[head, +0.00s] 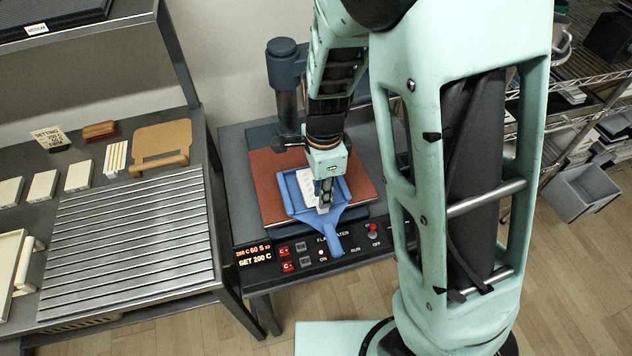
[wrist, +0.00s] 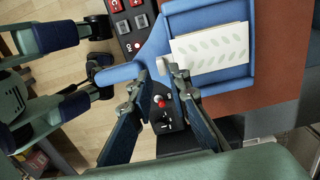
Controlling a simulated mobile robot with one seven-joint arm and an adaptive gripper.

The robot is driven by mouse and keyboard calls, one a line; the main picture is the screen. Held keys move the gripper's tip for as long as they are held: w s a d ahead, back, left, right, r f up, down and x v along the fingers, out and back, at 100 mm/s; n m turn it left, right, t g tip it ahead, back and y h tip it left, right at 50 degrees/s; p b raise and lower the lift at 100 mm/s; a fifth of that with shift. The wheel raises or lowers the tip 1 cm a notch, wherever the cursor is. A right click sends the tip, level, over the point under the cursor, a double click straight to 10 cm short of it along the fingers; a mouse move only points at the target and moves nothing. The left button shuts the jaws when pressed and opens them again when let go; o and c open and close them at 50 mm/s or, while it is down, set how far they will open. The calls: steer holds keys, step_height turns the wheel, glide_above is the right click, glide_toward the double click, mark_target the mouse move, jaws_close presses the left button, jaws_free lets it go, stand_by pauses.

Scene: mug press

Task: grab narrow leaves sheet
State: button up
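The leaves sheet (wrist: 210,48) is white with rows of pale leaf prints and lies flat in the blue tray (wrist: 182,12). In the head view the sheet (head: 306,186) is partly hidden by my gripper. The blue tray (head: 336,234) has a handle pointing to the front and rests on the press's red-brown plate. My gripper (wrist: 156,82) has its two fingers apart, over the handle side of the tray beside the sheet's near edge. It also shows in the head view (head: 324,204). A small pale piece by one fingertip is unclear.
The press (head: 288,75) has a control panel (head: 325,245) with switches and a red knob along its front. A grey bin (head: 585,190) stands at right.

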step_height(320, 180, down, 5)
steer(key=shift+a+f, duration=0.1)
stand_by(0.3)
jaws_close()
